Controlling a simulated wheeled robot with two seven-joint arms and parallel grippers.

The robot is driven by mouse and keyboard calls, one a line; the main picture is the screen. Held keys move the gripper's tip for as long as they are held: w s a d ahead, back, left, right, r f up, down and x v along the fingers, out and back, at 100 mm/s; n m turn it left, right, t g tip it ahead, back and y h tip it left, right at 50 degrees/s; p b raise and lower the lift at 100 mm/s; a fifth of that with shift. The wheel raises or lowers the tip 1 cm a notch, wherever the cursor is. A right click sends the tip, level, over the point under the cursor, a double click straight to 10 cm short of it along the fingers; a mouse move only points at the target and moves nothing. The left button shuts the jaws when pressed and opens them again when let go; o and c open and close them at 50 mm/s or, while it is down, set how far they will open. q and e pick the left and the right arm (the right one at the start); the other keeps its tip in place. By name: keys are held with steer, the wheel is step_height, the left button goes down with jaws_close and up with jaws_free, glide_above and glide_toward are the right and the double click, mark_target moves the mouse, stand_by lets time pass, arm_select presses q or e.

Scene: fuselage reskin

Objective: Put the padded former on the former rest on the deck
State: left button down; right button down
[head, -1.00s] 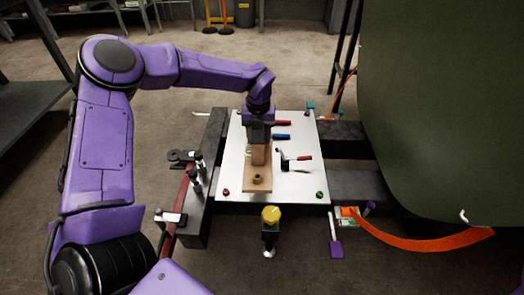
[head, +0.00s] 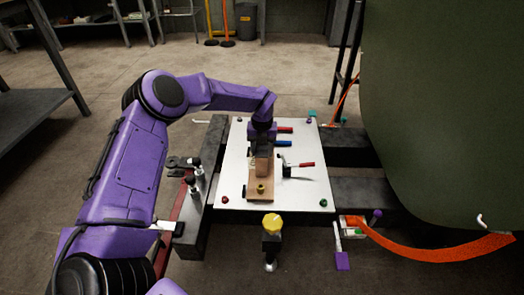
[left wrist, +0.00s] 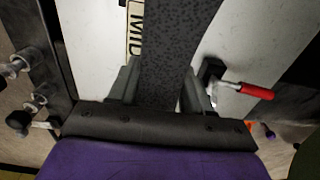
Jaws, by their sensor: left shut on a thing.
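My left gripper (head: 263,150) is above the silver-white deck plate (head: 230,160), pointing down. In the left wrist view its fingers (left wrist: 152,88) are shut on the padded former (left wrist: 170,50), which shows there as a dark speckled strip. In the head view a brown upright block (head: 263,165) shows directly below the gripper, beside a flat brown piece (head: 260,190) with a yellow knob on it. I cannot tell whether the former touches the deck. My right gripper is out of view.
A red-handled clamp (head: 296,165) stands on the plate close to the right of the gripper. Red and blue handles (head: 283,143) lie behind it. A yellow-topped post (head: 272,222) stands in front. A large green curved panel (head: 450,120) fills the right side.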

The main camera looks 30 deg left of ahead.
arm_select(q)
steer(key=shift+c, duration=2.4)
jaws_free()
step_height(320, 180, up, 12)
steer(key=p, duration=0.4)
steer(key=shift+p, duration=0.35)
